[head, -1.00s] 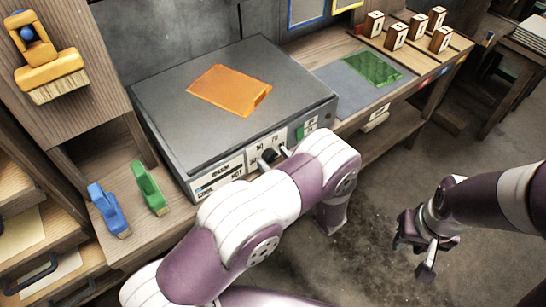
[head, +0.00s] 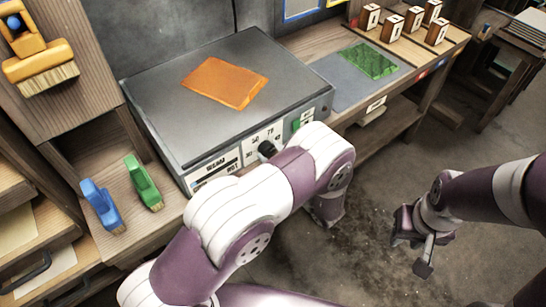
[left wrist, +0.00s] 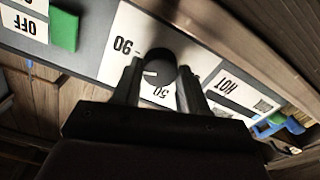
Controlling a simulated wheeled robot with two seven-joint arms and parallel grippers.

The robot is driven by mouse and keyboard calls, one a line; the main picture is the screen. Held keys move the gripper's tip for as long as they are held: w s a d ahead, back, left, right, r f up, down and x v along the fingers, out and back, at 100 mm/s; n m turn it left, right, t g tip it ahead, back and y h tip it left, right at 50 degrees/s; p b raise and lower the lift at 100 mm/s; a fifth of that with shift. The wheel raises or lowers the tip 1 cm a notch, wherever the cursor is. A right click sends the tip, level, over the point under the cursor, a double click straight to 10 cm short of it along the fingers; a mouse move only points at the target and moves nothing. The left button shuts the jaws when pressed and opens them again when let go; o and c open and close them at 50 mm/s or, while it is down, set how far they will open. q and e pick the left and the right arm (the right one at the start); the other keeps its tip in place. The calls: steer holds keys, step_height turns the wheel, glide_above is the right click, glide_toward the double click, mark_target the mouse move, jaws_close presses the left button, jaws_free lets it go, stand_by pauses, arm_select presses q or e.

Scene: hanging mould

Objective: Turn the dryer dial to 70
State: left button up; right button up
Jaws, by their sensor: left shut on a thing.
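The dryer (head: 230,95) is a grey box on the bench with a white front panel. Its black dial (head: 266,149) shows just past my left wrist. In the left wrist view the dial (left wrist: 160,70) sits between the two fingers of my left gripper (left wrist: 160,78), which is shut on it. That view is upside down: 90 shows at the dial's upper left and 50 below it. A white mark on the dial points left, between 90 and 50; the left finger covers the scale there. My right gripper (head: 420,250) hangs empty above the floor; its finger gap is unclear.
A green switch (left wrist: 64,30) sits beside an OFF label on the panel. An orange sheet (head: 224,82) lies on the dryer. A green sheet (head: 370,60) and several numbered blocks (head: 392,27) are at right.

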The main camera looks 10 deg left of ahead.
arm_select(q)
steer(key=n+b, duration=0.3)
steer(key=n, duration=0.2)
steer(key=shift+f, duration=0.15)
steer(key=shift+n+b, duration=0.9)
steer(key=shift+n, duration=0.7)
steer(key=o, duration=1.1)
steer(key=shift+c, duration=0.2)
